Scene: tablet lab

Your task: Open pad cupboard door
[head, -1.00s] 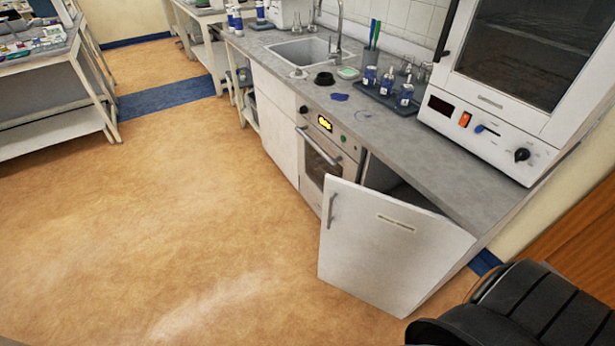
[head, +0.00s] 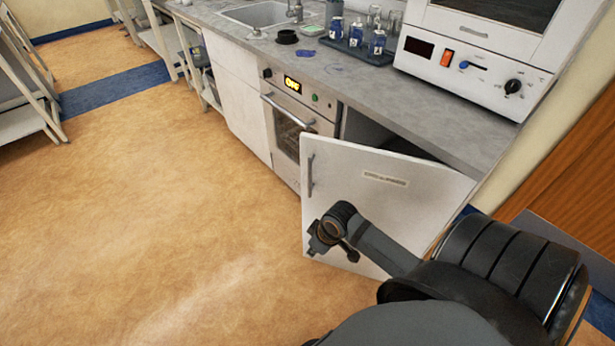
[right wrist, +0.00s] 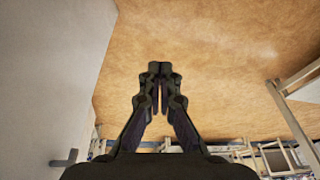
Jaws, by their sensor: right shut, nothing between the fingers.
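The white pad cupboard door (head: 420,205) stands part open in the head view, swung out from under the counter. Its grey bar handle (head: 310,175) is near its left edge, and a small label is near its top. A dark gap into the cupboard (head: 368,132) shows behind it; the contents are hidden. My right gripper (head: 318,240) is in front of the door's lower left part, below the handle. In the right wrist view the fingers (right wrist: 158,72) are shut and empty, with the door (right wrist: 50,75) to the left and the handle (right wrist: 65,158) at lower left. My left gripper is out of view.
An oven (head: 290,118) is left of the cupboard. The grey counter (head: 400,95) holds a bottle tray (head: 360,52) and a white appliance (head: 470,62). Open floor (head: 170,200) lies to the left. A brown wooden panel (head: 570,170) is at the right.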

